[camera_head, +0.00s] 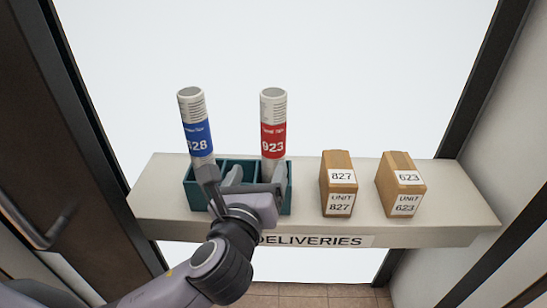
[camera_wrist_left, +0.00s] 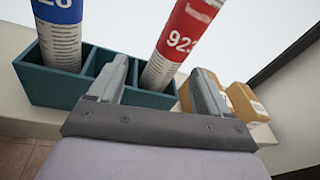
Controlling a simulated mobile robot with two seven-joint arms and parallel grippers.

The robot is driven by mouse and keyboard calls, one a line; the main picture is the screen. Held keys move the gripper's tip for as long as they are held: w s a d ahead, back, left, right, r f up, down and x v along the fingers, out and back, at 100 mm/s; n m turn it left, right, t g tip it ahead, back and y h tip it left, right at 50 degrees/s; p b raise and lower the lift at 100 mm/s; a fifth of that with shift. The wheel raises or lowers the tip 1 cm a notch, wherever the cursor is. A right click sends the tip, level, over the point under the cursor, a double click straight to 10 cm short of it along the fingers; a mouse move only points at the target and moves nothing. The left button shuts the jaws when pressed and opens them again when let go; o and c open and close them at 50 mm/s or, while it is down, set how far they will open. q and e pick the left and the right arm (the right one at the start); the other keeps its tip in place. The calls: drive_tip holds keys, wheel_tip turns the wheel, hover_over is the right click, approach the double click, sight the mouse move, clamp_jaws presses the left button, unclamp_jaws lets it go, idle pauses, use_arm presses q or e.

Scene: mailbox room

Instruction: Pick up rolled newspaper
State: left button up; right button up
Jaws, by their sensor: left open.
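A rolled newspaper with a red band marked 923 (camera_head: 273,125) stands upright in the right part of a teal divided holder (camera_head: 287,200). Another roll with a blue band ending in 28 (camera_head: 196,130) stands at the holder's left, leaning slightly. My left gripper (camera_head: 257,176) is open in front of the holder, by the red roll's lower part. In the left wrist view the red roll (camera_wrist_left: 180,45) appears between the two open fingers (camera_wrist_left: 160,85); whether they touch it I cannot tell. The rolls' lower ends are hidden in the holder. My right gripper is not in view.
The holder stands on a pale shelf (camera_head: 450,215) labelled DELIVERIES. Two brown boxes, marked 827 (camera_head: 339,185) and 623 (camera_head: 401,185), stand to its right. A dark door (camera_head: 70,130) is at the left and a wall at the right.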

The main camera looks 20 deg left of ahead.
sight(270, 147)
use_arm(q)
drive_tip(key=shift+w+d+r+m+t, duration=0.1)
drive_tip(key=shift+d+r+m+t, duration=0.15)
drive_tip(key=shift+r+m, duration=0.35)
drive_tip(key=shift+w+d+r+m+t, duration=0.1)
drive_tip(key=shift+r+m+t, duration=0.15)
drive_tip(key=shift+r+m, duration=0.3)
drive_tip(key=shift+w+m, duration=0.25)
drive_tip(key=shift+m, duration=0.1)
drive_tip(key=w, duration=0.6)
drive_tip(key=shift+w+a, duration=0.2)
drive_tip(key=shift+w, duration=0.2)
drive_tip(key=c, duration=1)
drive_tip(key=shift+c, duration=0.6)
drive_tip(key=shift+r, duration=0.15)
